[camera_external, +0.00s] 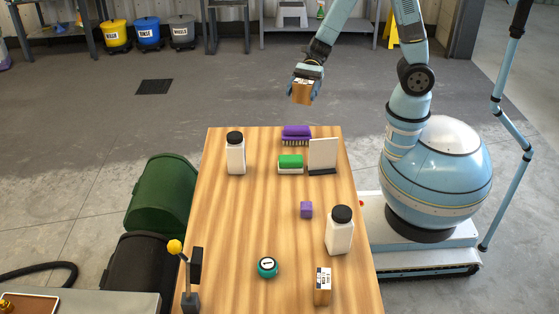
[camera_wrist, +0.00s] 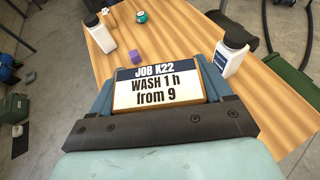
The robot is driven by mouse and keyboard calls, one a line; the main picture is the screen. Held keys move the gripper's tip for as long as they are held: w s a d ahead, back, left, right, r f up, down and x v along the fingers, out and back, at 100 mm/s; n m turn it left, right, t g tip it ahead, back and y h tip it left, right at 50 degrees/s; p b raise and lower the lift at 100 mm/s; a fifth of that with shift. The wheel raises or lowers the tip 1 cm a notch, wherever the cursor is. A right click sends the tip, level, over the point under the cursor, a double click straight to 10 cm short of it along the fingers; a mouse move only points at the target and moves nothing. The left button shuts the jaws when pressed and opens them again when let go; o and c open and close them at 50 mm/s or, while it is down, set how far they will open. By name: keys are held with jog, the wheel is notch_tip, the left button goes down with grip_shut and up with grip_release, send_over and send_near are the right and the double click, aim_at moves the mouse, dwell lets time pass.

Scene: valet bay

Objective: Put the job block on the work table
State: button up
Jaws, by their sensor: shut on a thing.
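My gripper (camera_external: 306,84) is shut on a wooden job block (camera_external: 302,94) with a label. In the wrist view, the held job block (camera_wrist: 157,88) reads "JOB K22 WASH 1 h from 9". My gripper holds it in the air, apparently just past the far edge of the wooden work table (camera_external: 245,215). A second labelled wooden block (camera_external: 323,286) stands near the front right of the table.
The left-middle is clear.

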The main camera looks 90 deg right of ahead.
notch_tip(320, 180, down, 8)
jog(key=f, duration=0.1)
jog(key=w+a+f, duration=0.1)
jog(key=w+f, duration=0.2)
jog(key=w, duration=0.1)
jog(key=w+a+f, duration=0.1)
jog(key=w+f, duration=0.2)
jog(key=w, duration=0.1)
jog(key=w+a+f, duration=0.1)
jog(key=w+f, duration=0.2)
jog(key=w, duration=0.2)
jog(key=shift+a, duration=0.25)
jog(key=shift+w+f, duration=0.25)
jog(key=shift+f, duration=1.6)
jog(key=o, duration=1)
jog(key=shift+o, duration=0.2)
